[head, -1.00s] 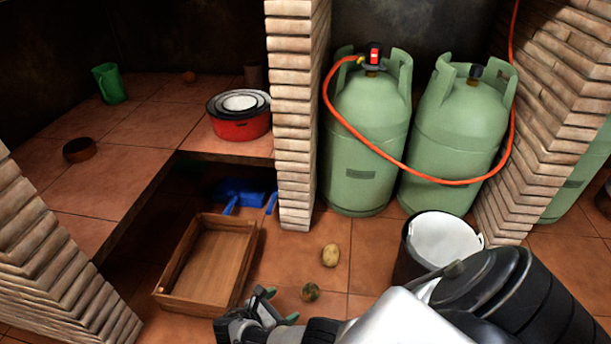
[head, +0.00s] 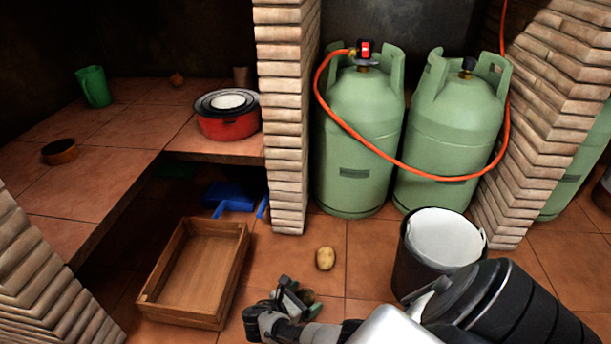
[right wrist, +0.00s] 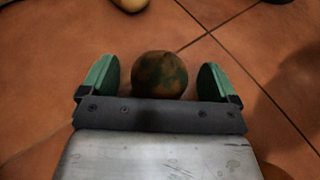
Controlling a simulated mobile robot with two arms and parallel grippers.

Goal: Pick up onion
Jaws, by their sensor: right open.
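A round, mottled brown-green ball (right wrist: 160,75) lies on the floor tiles; I cannot tell if it is an onion. In the head view it is mostly hidden behind my right gripper (head: 300,297). In the right wrist view, my right gripper's green fingers (right wrist: 159,70) are open, one on each side of the ball, with gaps between. My left gripper is not in view.
A potato (head: 325,259) lies on the floor just beyond the ball. A wooden crate (head: 240,262) stands left, a black bin (head: 402,268) right. Green gas cylinders (head: 360,140) and a brick pillar (head: 287,120) stand behind. A blue dustpan (head: 232,194) lies under the counter.

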